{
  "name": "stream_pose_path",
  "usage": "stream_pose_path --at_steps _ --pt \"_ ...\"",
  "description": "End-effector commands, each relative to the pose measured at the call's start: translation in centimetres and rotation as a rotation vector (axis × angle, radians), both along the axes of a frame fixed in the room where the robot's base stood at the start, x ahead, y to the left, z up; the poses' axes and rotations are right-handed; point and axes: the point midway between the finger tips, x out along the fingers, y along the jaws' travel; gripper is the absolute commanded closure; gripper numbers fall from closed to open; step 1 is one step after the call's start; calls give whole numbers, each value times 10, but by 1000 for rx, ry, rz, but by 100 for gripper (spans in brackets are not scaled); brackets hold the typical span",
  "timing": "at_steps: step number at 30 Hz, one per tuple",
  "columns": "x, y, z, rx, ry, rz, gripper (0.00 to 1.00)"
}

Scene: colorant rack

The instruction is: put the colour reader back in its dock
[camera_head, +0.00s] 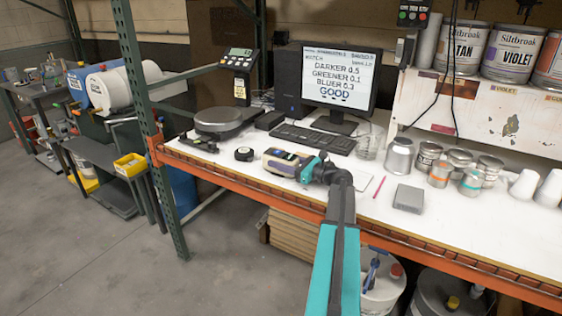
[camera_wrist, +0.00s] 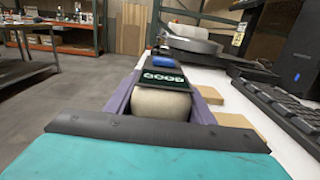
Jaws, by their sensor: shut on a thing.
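The colour reader (camera_head: 284,161) is a cream and purple handheld device near the front of the white bench in the head view. In the wrist view the reader (camera_wrist: 162,100) points away from me, with a blue part and a small screen reading GOOD. My gripper (camera_head: 309,169), teal and dark, is shut on its near end. I cannot tell whether the reader touches the bench. A low black box (camera_head: 270,120) sits between the scale and the keyboard; I cannot tell whether it is the dock.
A round scale (camera_head: 218,121) stands behind left, with a small black round object (camera_head: 244,154) in front of it. The keyboard (camera_head: 313,139) and monitor (camera_head: 339,78) are behind the reader. Several cans and a grey block (camera_head: 409,198) stand to the right. The bench's orange front edge is close.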

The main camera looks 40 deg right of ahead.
Motion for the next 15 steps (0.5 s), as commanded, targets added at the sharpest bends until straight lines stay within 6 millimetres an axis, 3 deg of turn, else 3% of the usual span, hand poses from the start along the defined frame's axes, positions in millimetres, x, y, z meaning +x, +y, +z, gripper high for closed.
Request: stream_pose_path --at_steps 3,4,6,15 --pt "0 0 -1 1 -3 0 100" --pt "0 0 -2 0 0 0 47" --pt "0 0 -2 0 0 0 35" --pt "0 0 -2 0 0 0 33"
